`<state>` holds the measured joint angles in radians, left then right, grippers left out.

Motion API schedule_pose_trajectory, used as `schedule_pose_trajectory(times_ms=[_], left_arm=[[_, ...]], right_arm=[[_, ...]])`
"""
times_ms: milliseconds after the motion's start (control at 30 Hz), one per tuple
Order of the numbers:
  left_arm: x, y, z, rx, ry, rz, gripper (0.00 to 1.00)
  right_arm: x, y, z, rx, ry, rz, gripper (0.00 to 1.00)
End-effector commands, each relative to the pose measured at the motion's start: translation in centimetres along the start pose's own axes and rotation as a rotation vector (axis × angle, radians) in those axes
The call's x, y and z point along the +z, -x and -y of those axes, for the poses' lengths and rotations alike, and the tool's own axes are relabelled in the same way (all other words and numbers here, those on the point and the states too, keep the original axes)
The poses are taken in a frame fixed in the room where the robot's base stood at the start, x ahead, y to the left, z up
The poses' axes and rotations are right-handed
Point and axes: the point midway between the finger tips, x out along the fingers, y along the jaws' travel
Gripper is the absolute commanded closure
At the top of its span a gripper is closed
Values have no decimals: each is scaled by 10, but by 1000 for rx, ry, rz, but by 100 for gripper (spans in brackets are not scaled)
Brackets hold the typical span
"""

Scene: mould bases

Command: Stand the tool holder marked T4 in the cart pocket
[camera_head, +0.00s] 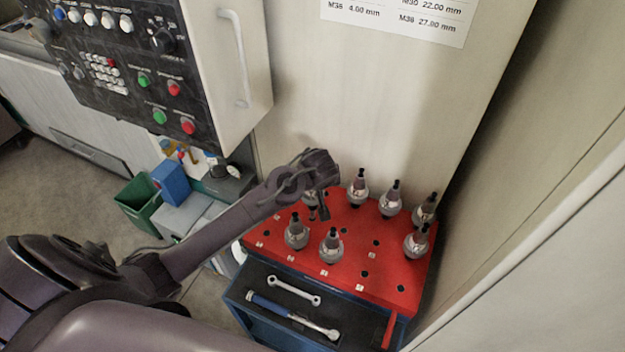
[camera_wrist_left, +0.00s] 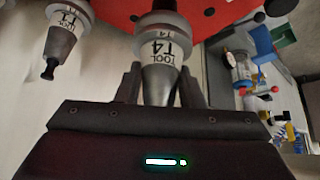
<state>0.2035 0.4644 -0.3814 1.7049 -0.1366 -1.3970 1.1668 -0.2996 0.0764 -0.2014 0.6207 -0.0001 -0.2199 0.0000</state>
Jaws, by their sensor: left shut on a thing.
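The tool holder marked T4 (camera_wrist_left: 162,45) is in the left wrist view, with its grey ring and label facing the camera. My left gripper (camera_wrist_left: 160,88) is shut on its tapered part, one finger on each side. In the head view my left gripper (camera_head: 319,208) is over the back left of the red cart top (camera_head: 352,268) and hides most of T4. I cannot tell whether T4 sits in a pocket or is just above the top. My right gripper is not in view.
Several other holders stand on the cart, including two in front (camera_head: 297,233) (camera_head: 331,246) and more at the back and right (camera_head: 391,198). Bare holes (camera_head: 373,243) lie between them. A holder marked T1 (camera_wrist_left: 64,38) is beside T4. An open drawer (camera_head: 262,277) holds wrenches.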

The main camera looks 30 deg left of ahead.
Motion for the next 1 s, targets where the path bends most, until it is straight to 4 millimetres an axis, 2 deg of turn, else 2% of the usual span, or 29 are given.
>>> schedule_pose_trajectory(times_ms=[733,1000], left_arm=[[12,-20,-1,4,3,-5,100],[12,-21,-1,5,3,-5,100]], right_arm=[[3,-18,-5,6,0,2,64],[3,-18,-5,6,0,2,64]])
